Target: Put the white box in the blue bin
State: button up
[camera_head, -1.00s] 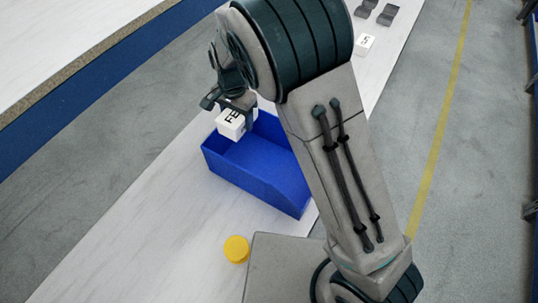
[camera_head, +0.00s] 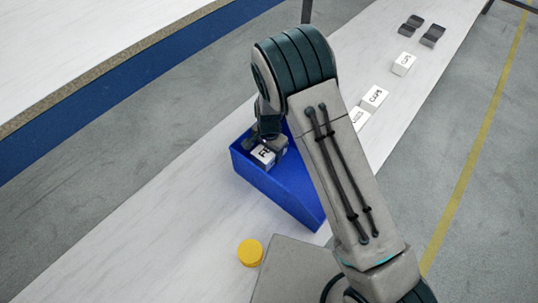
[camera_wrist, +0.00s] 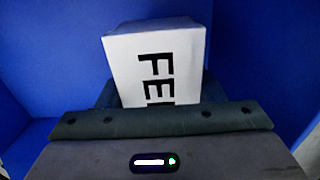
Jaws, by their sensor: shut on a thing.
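The white box (camera_head: 263,156) with black lettering is held in my gripper (camera_head: 267,148), inside the upper left part of the blue bin (camera_head: 290,192). In the wrist view the white box (camera_wrist: 155,62) stands out from the jaws, with blue bin walls (camera_wrist: 45,60) around it. My gripper (camera_wrist: 160,105) is shut on the box. Whether the box touches the bin floor cannot be told. My arm hides the right part of the bin.
A yellow round object (camera_head: 250,253) lies on the white table (camera_head: 150,225) below the bin. More white boxes (camera_head: 374,97) and dark grey pieces (camera_head: 432,36) lie farther up the table. The table left of the bin is clear.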

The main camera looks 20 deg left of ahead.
jog(key=shift+f, duration=1.4)
jog(key=shift+f, duration=0.15)
jog(key=o, duration=1.1)
jog(key=shift+c, duration=0.2)
notch_tip(320, 180, up, 12)
jog(key=shift+f+b, duration=0.2)
jog(key=shift+b, duration=0.3)
jog(key=shift+r, duration=0.35)
